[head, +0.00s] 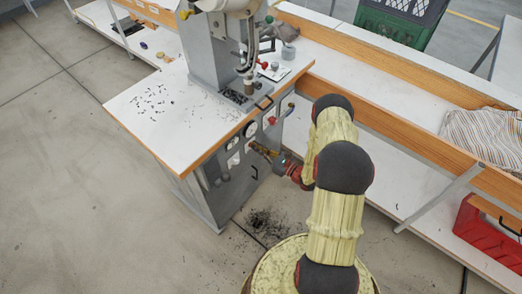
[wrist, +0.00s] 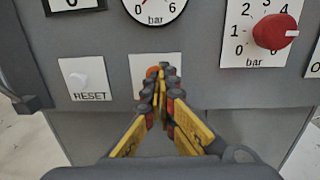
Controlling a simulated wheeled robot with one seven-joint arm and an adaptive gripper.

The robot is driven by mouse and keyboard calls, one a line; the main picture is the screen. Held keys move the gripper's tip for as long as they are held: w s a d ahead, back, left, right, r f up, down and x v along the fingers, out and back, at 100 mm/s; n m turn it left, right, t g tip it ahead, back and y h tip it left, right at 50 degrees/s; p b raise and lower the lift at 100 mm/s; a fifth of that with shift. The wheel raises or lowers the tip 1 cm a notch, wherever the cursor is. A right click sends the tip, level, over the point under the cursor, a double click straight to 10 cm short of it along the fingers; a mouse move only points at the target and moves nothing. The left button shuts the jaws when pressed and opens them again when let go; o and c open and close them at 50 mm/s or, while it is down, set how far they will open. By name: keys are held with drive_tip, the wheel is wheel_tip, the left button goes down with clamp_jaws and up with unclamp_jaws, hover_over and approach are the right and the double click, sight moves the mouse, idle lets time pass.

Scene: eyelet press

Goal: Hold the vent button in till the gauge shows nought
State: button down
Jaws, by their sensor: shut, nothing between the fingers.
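The front panel of the press (wrist: 110,125) fills the wrist view. My gripper (wrist: 162,72) is shut and empty, its fingertips at a white label plate (wrist: 139,66) in the middle of the panel. An orange bit (wrist: 152,72) shows just beside the fingertips; it looks like the vent button, mostly hidden by them. I cannot tell whether it is pressed in. The pressure gauge (wrist: 155,12), marked in bar, is above, cut off by the picture's top edge. Only a bit of its red needle shows, so its reading is unclear. In the head view my gripper (head: 257,148) reaches the panel.
A white RESET button (wrist: 84,79) is left of my gripper. A red knob (wrist: 274,32) on a bar scale is at the upper right. A dark handle (wrist: 22,98) sticks out at the left. The white press table (head: 150,125) overhangs the panel.

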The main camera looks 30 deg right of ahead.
drive_tip(key=shift+w+d+r, duration=0.15)
drive_tip(key=shift+w+r, duration=0.15)
drive_tip(key=shift+r, duration=0.15)
idle(0.4)
drive_tip(key=f+p+v, duration=0.1)
drive_tip(key=p+v, duration=0.1)
drive_tip(key=v, duration=1.2)
drive_tip(key=shift+s, duration=0.25)
drive_tip(key=shift+f, duration=0.1)
